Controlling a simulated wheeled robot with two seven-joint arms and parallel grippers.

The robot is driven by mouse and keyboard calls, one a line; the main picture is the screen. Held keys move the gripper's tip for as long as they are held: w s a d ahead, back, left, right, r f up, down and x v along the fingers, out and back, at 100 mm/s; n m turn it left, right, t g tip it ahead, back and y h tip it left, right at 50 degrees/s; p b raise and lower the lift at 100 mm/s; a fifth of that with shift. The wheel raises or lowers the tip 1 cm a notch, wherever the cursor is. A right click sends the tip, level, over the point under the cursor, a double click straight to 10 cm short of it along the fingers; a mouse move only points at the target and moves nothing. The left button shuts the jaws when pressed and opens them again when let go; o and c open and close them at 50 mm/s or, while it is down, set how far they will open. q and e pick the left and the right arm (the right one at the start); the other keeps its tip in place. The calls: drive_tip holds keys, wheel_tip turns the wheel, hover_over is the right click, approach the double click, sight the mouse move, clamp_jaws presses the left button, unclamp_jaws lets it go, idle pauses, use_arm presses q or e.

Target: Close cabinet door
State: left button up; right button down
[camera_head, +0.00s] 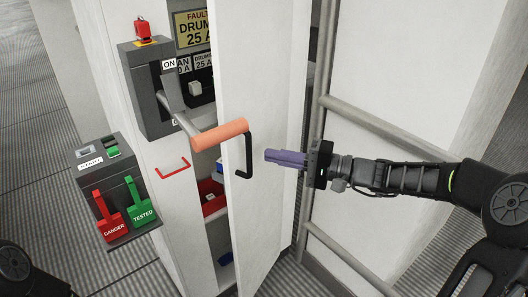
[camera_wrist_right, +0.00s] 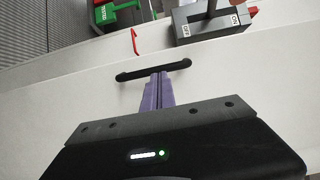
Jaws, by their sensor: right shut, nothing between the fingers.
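The white cabinet door (camera_head: 262,90) stands partly open in the head view, with shelves showing behind its left edge. Its black bar handle (camera_head: 246,155) is on the outer face; in the right wrist view the handle (camera_wrist_right: 153,70) lies just beyond my fingertips. My right gripper (camera_head: 270,156) has purple fingers, shut and empty, pointing left at the door just right of the handle. Whether the fingertips touch the door or handle I cannot tell. My left gripper is out of view; only a dark part of my left arm shows at the lower left.
A grey switch box with an orange-handled lever (camera_head: 220,134) sticks out left of the door. A box with red and green tags (camera_head: 109,215) hangs at the lower left. Grey rails (camera_head: 390,131) and a white panel stand right. Red and blue bins sit inside.

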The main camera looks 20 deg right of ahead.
drive_tip(key=shift+x, duration=1.6)
drive_tip(key=b, duration=0.4)
hover_over(240, 174)
drive_tip(key=shift+f, duration=0.4)
drive_tip(key=w+a, duration=0.2)
drive_tip(key=w+a+r+b, duration=0.1)
drive_tip(key=w, duration=0.1)
drive_tip(key=shift+w+a+r, duration=0.15)
drive_tip(key=shift+a, duration=0.2)
